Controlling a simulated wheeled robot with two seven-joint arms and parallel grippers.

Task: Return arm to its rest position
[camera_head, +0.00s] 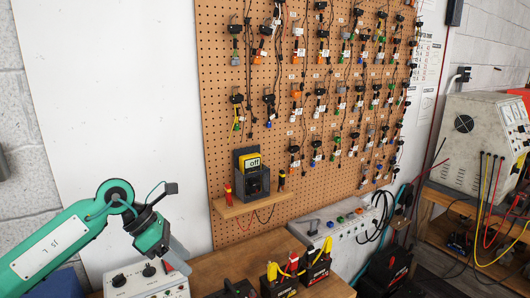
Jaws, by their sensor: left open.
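My left arm (55,248) is teal and comes in from the lower left, with its elbow-like joint raised in front of the white board. My left gripper (176,256) hangs at the end of this arm, tilted down, above the left end of the wooden bench. It is open, and I see nothing held in it. The fingers are small and partly hidden by the wrist. My right gripper does not show.
A white control box (148,281) sits close below my left gripper. A yellow meter (251,163) stands on a small wooden shelf (250,204). Batteries (313,267) with clips stand on the wooden bench (218,266). The pegboard (225,95) holds many connectors. A tester (480,130) stands right.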

